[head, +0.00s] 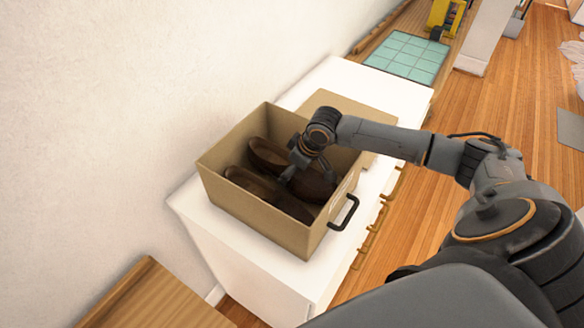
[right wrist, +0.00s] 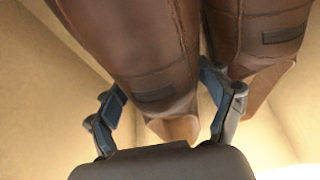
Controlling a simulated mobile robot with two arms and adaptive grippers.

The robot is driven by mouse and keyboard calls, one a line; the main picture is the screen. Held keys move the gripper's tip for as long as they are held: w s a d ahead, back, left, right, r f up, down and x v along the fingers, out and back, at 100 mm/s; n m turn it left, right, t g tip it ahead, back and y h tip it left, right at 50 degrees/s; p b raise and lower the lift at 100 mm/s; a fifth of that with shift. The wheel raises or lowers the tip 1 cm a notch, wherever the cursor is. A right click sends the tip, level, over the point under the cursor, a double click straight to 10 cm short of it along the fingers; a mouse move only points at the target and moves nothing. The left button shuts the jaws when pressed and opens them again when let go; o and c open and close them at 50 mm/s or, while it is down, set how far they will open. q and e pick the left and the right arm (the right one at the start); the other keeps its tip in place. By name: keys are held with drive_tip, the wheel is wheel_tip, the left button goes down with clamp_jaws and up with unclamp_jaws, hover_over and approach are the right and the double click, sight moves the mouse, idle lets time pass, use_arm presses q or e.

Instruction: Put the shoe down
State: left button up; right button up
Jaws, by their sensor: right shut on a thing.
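Brown leather shoes lie inside a tan open box (head: 263,220) on a white cabinet; one shoe (head: 252,184) shows at the box's left side. My right gripper (head: 308,181) reaches down into the box. In the right wrist view its two fingers (right wrist: 168,108) stand on either side of one brown shoe (right wrist: 140,60), shut on it. A second brown shoe (right wrist: 262,45) is close beside it on the right. The held shoe is inside the box walls; I cannot tell whether it touches the bottom. My left gripper is not in view.
The white cabinet (head: 335,75) has gold drawer handles on its front. A flat tan panel (head: 350,116) lies behind the box. The box has a black handle (head: 345,213). A wall (head: 120,90) runs along the left. A wooden surface (head: 155,300) stands at the lower left.

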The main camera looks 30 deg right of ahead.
drive_tip(key=shift+f, duration=0.25)
drive_tip(key=o, duration=1.3)
drive_tip(key=shift+o, duration=0.2)
drive_tip(key=shift+r, duration=0.15)
drive_tip(key=b+v, duration=0.2)
drive_tip(key=v, duration=0.9)
drive_tip(key=shift+s+d+r, duration=0.1)
drive_tip(key=shift+r, duration=0.3)
drive_tip(key=shift+s+r, duration=0.2)
drive_tip(key=shift+r, duration=0.35)
